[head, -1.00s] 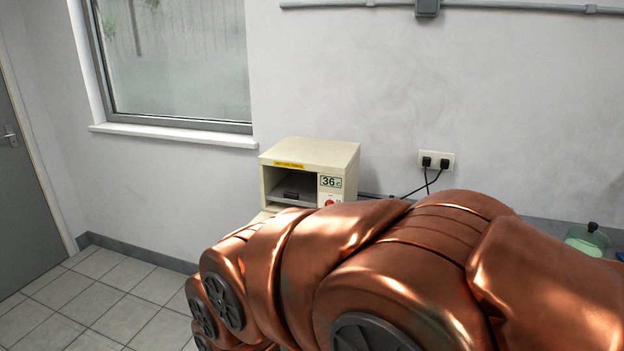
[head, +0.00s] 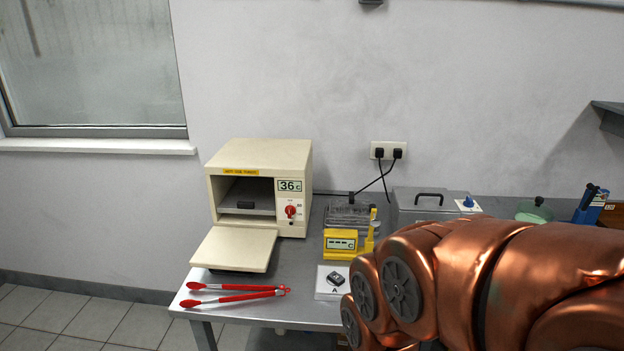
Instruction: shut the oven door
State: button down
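The cream oven (head: 262,175) stands on the grey table at the back left, in the head view. Its door (head: 236,248) is open, folded down flat at the front towards the table's front edge. My gripper is not in view.
Red tongs (head: 232,295) lie just in front of the door on the table (head: 300,258). A yellow meter (head: 341,243), a white card marked A (head: 328,291) with a small dark object, and a grey lidded box (head: 420,205) stand to the right.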

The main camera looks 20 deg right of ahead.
aim_at(224, 248)
jog(key=u, duration=0.5)
jog(key=k, duration=0.6)
jog(key=u, duration=1.25)
jog(key=i, duration=0.9)
jog(key=u, duration=0.35)
jog(key=i, duration=1.65)
jog(key=z, duration=1.15)
jog(key=i, duration=0.4)
jog(key=z, duration=0.15)
